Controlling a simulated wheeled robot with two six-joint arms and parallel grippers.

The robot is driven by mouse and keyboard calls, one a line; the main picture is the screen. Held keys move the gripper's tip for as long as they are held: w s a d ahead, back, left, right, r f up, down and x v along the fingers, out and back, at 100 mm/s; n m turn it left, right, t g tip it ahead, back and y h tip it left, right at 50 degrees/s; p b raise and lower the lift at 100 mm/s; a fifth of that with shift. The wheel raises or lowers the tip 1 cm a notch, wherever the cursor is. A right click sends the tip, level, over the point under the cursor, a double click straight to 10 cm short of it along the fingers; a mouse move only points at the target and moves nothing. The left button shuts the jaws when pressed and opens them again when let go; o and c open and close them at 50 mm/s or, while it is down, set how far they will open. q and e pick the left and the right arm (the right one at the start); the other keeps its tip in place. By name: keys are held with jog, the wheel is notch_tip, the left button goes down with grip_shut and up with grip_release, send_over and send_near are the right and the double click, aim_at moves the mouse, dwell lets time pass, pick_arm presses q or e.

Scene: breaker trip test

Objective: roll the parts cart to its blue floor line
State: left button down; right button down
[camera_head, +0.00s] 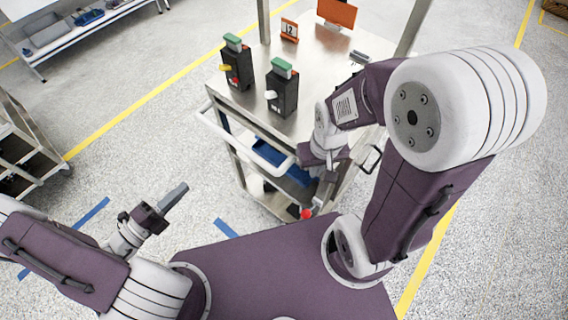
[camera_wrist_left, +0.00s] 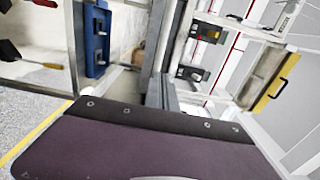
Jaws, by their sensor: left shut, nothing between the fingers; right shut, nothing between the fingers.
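A metal cart (camera_head: 306,118) with a white push handle (camera_head: 245,141) stands ahead of me, its handle side facing me. Blue strips mark the floor: a short blue floor line (camera_head: 226,228) just left of the cart's foot, and another blue strip (camera_head: 92,214) further left. My left gripper (camera_head: 173,197) is shut and empty, over open floor left of the cart and apart from the handle. My right gripper (camera_head: 327,187) is shut and empty, pointing down by the cart's near right corner. The right arm hides part of the cart top; contact there cannot be told.
Two black breakers (camera_head: 236,65) (camera_head: 283,90) with green tops stand on the cart, with an orange panel (camera_head: 337,12) behind. A shelved rack (camera_head: 22,150) stands at the left edge and a white bench (camera_head: 75,35) at the back left. Floor between rack and cart is clear.

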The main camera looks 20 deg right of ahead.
pick_arm(q)
jog(key=v, duration=0.7)
jog(key=shift+a, duration=0.2)
dwell(0.8)
jog(key=shift+s, duration=0.15)
dwell(0.3)
jog(key=c, duration=1.6)
grip_release()
jog(key=shift+c, duration=0.2)
jog(key=b+v, duration=0.2)
jog(key=v, duration=0.7)
